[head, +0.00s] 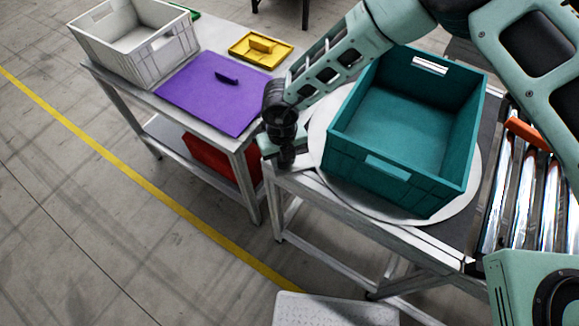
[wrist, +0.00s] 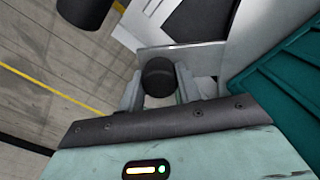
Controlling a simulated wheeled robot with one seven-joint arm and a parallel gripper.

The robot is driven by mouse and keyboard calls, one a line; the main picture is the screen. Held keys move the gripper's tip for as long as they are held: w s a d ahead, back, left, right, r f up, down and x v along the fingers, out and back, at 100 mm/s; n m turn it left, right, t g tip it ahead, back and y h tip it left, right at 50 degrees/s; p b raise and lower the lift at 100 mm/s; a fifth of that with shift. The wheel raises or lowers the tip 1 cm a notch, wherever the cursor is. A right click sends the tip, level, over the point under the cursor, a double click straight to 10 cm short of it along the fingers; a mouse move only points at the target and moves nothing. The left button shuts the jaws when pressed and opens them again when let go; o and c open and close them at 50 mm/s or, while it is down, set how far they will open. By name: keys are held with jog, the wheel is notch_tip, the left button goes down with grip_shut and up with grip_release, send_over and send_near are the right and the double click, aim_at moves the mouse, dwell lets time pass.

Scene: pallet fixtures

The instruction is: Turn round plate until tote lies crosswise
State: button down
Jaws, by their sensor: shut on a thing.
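The teal tote (head: 395,178) sits upright and empty on the round plate (head: 318,125), a pale disc on a metal table. Its slotted near wall runs roughly along the table's near edge; the other slotted wall is at the back. My gripper (head: 287,158) is low at the plate's left edge, beside the tote and apart from it. In the wrist view my gripper (wrist: 160,88) has its fingers on both sides of a dark round knob (wrist: 160,76) and is shut on it. The knob's joint to the plate is hidden. The tote's wall (wrist: 285,85) shows at right.
Rollers (head: 530,190) with an orange piece (head: 528,133) lie right of the plate. A left table holds a grey crate (head: 140,50), a purple board (head: 205,95) and a yellow tray (head: 260,50). A red bin (head: 208,160) is beneath. Open floor lies at front left.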

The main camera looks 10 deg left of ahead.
jog(key=shift+w+a+m, duration=0.2)
jog(key=shift+w, duration=0.3)
jog(key=shift+w+a+m, duration=0.2)
jog(key=shift+w, duration=0.3)
jog(key=shift+w+r, duration=0.1)
jog(key=shift+w, duration=0.1)
jog(key=c, duration=1.3)
grip_release()
jog(key=shift+o, duration=0.2)
notch_tip(320, 180, up, 17)
jog(key=b, duration=0.4)
jog(key=shift+r+b, duration=0.15)
jog(key=shift+b, duration=0.25)
jog(key=shift+s, duration=0.1)
